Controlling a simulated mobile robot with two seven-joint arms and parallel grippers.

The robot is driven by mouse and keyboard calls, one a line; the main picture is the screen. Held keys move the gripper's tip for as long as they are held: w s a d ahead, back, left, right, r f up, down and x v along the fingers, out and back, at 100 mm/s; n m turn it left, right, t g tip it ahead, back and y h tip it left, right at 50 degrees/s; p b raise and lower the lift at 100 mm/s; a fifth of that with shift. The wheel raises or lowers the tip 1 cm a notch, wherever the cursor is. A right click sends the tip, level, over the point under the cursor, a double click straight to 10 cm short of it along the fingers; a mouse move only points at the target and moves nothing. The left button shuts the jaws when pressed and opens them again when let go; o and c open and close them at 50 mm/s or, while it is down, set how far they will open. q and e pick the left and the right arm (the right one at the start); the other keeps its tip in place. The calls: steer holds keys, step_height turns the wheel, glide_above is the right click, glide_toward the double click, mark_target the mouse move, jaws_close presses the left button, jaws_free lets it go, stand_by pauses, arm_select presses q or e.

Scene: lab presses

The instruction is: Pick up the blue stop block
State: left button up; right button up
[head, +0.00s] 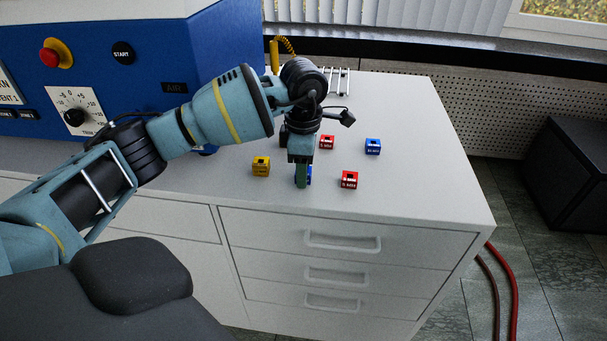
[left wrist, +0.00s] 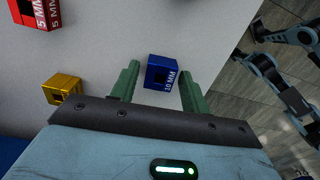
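A blue stop block (left wrist: 158,74) marked 10 MM stands on the white bench top between the two fingers of my left gripper (left wrist: 159,82) in the left wrist view. The fingers are spread, with a gap visible on the block's left side; contact on the right cannot be told. In the head view my left gripper (head: 303,176) points down at the bench, and only a sliver of this blue block (head: 309,176) shows beside the finger. A second blue block (head: 373,147) stands farther right, clear of the gripper. My right gripper cannot be made out.
A yellow block (head: 261,167) stands left of the gripper. Red blocks stand to the right (head: 349,181) and behind (head: 327,142). A blue machine (head: 150,50) fills the back left. A wire rack (head: 340,80) is at the back. The bench's right side is clear.

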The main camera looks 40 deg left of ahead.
arm_select(q)
steer(key=c, duration=0.8)
steer(key=shift+r, duration=0.15)
steer(key=shift+r, duration=0.55)
step_height(320, 180, up, 2)
steer(key=shift+r, duration=0.15)
steer(key=s+d, duration=0.1)
steer(key=s, duration=0.4)
steer(key=s+d+r, duration=0.1)
steer(key=s+d, duration=0.1)
steer(key=s, duration=0.3)
steer(key=s+d, duration=0.1)
steer(key=s, duration=0.4)
steer(key=shift+s+d+r+p, duration=0.15)
steer(key=shift+d+r+p, duration=0.05)
steer(key=shift+d+p, duration=0.2)
